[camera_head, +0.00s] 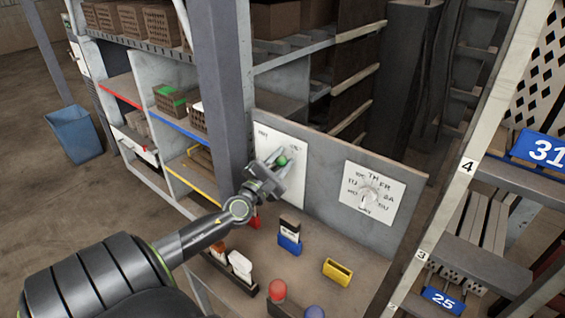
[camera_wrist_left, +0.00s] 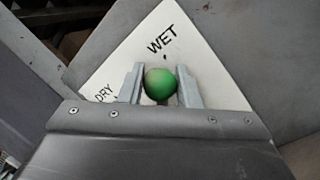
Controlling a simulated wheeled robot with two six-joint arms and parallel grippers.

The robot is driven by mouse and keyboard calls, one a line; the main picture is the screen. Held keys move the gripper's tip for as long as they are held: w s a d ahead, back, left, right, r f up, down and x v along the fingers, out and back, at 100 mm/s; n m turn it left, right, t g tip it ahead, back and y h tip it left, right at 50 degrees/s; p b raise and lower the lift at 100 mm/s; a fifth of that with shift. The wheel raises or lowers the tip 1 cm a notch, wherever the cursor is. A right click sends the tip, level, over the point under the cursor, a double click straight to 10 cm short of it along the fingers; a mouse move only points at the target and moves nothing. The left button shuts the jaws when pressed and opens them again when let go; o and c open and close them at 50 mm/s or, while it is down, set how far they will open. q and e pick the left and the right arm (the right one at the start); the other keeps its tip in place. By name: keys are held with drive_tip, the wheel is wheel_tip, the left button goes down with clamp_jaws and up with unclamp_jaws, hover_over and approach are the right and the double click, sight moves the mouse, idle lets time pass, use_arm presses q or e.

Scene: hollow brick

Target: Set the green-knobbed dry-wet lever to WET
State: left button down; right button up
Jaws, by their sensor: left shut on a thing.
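The lever's green knob (camera_head: 282,161) stands in front of a white plate (camera_head: 264,139) on the grey upright panel. In the left wrist view the green knob (camera_wrist_left: 159,84) sits between the two fingers of my left gripper (camera_wrist_left: 160,88), which is shut on it. There the knob is just below the WET mark (camera_wrist_left: 162,41), and the DRY mark (camera_wrist_left: 104,92) is off to the left. My left gripper (camera_head: 279,164) reaches the plate from the lower left in the head view. The lever's shaft is mostly hidden. My right gripper is not in view.
A weekday dial (camera_head: 370,195) is on the same panel to the right. On the bench below are a blue holder (camera_head: 289,244), a yellow holder (camera_head: 337,272), a red knob (camera_head: 277,290) and a blue knob (camera_head: 314,312). A grey post (camera_head: 222,90) stands left of the panel.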

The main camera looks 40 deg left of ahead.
use_arm(q)
drive_tip(key=shift+f, duration=0.1)
drive_tip(key=c, duration=1.1)
unclamp_jaws()
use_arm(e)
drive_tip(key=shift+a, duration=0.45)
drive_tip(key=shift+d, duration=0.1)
use_arm(q)
drive_tip(key=shift+r, duration=0.25)
wheel_tip(320, 180, up, 10)
drive_tip(key=p, duration=0.5)
drive_tip(key=shift+f, duration=0.2)
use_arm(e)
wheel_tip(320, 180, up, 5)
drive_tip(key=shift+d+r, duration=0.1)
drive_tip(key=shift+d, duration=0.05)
use_arm(q)
drive_tip(key=shift+s+d+f, duration=0.1)
drive_tip(key=shift+f, duration=0.05)
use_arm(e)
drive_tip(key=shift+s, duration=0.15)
